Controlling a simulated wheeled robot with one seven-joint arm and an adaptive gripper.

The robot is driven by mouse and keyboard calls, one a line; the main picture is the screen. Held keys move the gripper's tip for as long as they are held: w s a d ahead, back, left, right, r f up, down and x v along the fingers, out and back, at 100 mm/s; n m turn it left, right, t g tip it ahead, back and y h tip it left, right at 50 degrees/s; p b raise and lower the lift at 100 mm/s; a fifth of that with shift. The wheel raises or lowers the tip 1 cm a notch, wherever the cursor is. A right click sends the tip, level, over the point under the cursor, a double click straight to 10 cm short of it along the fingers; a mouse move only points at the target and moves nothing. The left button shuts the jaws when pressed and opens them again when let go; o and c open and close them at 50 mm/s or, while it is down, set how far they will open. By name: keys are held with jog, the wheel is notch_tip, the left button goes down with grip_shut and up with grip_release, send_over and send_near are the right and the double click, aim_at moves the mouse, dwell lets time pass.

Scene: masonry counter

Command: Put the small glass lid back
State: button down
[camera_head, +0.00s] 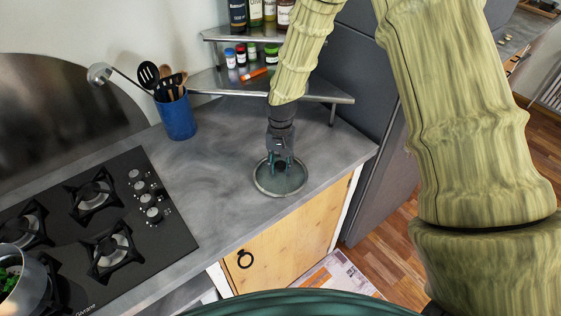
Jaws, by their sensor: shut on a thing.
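The small glass lid (281,185) is a round, see-through disc with a pale metal rim. It is at the right part of the grey counter, near the front edge. My gripper (280,164) points down over its middle and is shut on the lid's dark knob, which the fingers partly hide. I cannot tell whether the lid rests on the counter or is just above it. A metal pot (22,283) with something green inside is at the lower left, cut off by the picture's edge.
A black gas hob (165,243) takes up the left of the counter. A blue utensil holder (177,118) with a ladle and spatulas stands behind. A metal corner shelf (222,82) with bottles and jars is at the back. The counter (222,190) between hob and lid is clear.

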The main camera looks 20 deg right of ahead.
aim_at(281, 163)
jog(key=shift+f, duration=0.15)
jog(key=c, duration=1)
grip_release()
notch_tip(281, 163, up, 12)
jog(key=b, duration=0.4)
jog(key=shift+w+d+r+b, duration=0.15)
jog(key=shift+w+r+b, duration=0.05)
jog(key=shift+w+b, duration=0.1)
